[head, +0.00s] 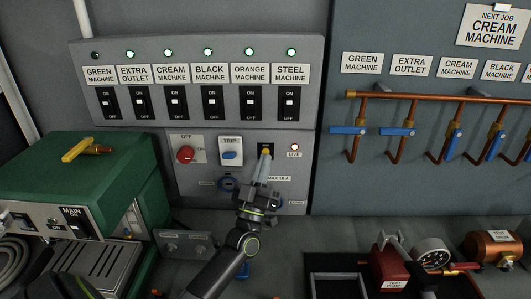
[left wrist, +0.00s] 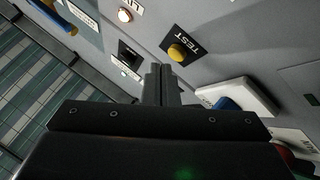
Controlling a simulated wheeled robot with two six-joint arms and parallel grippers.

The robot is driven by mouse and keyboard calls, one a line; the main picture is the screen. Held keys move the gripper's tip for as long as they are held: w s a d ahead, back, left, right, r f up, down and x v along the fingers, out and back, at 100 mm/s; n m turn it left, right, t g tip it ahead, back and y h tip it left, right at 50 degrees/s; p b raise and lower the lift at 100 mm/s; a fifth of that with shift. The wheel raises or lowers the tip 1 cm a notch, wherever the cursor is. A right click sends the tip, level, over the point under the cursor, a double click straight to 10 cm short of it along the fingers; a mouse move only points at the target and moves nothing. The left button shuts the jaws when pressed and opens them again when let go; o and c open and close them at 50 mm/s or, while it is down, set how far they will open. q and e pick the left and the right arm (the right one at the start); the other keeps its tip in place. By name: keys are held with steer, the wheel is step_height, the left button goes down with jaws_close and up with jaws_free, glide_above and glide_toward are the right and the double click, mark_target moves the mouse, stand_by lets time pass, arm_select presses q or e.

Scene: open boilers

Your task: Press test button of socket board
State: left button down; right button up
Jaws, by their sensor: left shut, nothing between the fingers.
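The socket board (head: 215,148) is a grey panel on the wall below the row of breaker switches. Its test button (head: 265,152) is a yellow knob on a black plate; the left wrist view shows it clearly (left wrist: 177,52) beside the word TEST. My left gripper (head: 263,164) is shut and empty, its fingertips just below the button in the head view. In the left wrist view the fingertips (left wrist: 156,72) are close beside the button, with a small gap in the picture. I cannot tell the depth between them. My right gripper is not in view.
A red knob (head: 185,154) and a TRIP switch (head: 231,155) are left of the button. A lit LIVE lamp (head: 294,147) is to its right. A green machine (head: 90,175) stands at left; copper pipes with blue valves (head: 397,132) hang at right.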

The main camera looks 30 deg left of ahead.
arm_select(q)
steer(key=shift+w+a, duration=0.2)
steer(key=shift+w, duration=0.15)
steer(key=shift+w+a, duration=0.25)
steer(key=shift+w, duration=0.1)
stand_by(0.7)
steer(key=shift+s, duration=0.1)
steer(key=shift+s+d+p, duration=0.35)
steer(key=shift+s+d, duration=0.15)
steer(key=shift+s, duration=0.15)
steer(key=s+d, duration=0.1)
steer(key=s, duration=0.1)
steer(key=s+d, duration=0.1)
steer(key=s, duration=0.1)
steer(key=shift+s+d+p, duration=0.1)
steer(key=shift+d+p, duration=0.2)
steer(key=shift+p, duration=0.05)
stand_by(1.0)
